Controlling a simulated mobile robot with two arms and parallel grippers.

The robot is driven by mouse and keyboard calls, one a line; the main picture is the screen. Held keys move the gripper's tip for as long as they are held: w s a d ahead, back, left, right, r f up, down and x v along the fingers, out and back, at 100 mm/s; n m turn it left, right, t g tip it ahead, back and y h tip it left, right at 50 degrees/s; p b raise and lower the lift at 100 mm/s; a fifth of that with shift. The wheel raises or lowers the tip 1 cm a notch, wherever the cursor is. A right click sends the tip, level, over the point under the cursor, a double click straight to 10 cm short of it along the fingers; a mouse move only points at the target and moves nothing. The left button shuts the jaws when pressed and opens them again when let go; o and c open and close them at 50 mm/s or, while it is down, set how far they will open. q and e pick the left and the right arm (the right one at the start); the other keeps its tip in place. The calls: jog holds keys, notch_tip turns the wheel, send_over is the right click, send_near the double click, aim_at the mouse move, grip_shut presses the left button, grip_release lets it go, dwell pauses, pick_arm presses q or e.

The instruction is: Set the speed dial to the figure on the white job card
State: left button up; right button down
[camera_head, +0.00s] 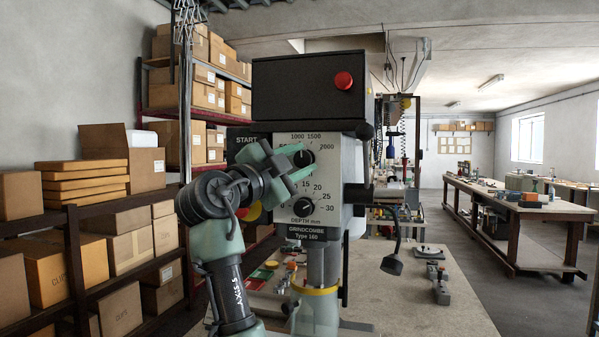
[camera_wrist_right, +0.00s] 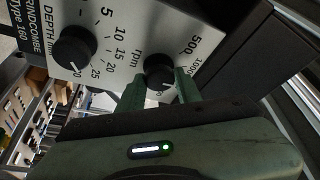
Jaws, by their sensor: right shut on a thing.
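The speed dial (camera_head: 306,158) is a black round knob on the grey drill-press head, under a scale where 1000, 1500 and 2000 can be read. My right gripper (camera_head: 299,161) reaches it from the left, its two green fingers shut on the dial. In the right wrist view the fingers stand on either side of the speed dial (camera_wrist_right: 158,70), beside the "rpm" and 500 marks. The fingers partly cover the scale, and I cannot read the pointer's setting. I cannot make out the white job card. My left gripper is not in view.
The depth dial (camera_head: 303,207) sits just below the speed dial. A red button (camera_head: 344,80) is on the black top housing. A bent black lamp (camera_head: 391,264) stands right of the column. Shelves of cardboard boxes (camera_head: 125,242) are at the left.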

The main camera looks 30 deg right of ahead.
jog(key=shift+m+g+y+p, duration=0.2)
jog(key=shift+m+g+y, duration=0.15)
jog(key=shift+m, duration=0.85)
jog(key=shift+m+g+y+p, duration=0.25)
jog(key=shift+m+g, duration=0.2)
jog(key=shift+m, duration=0.75)
jog(key=c, duration=1)
grip_release()
jog(key=b+v, duration=0.2)
jog(key=v, duration=0.5)
jog(key=shift+s+a, duration=0.15)
jog(key=shift+a, duration=0.2)
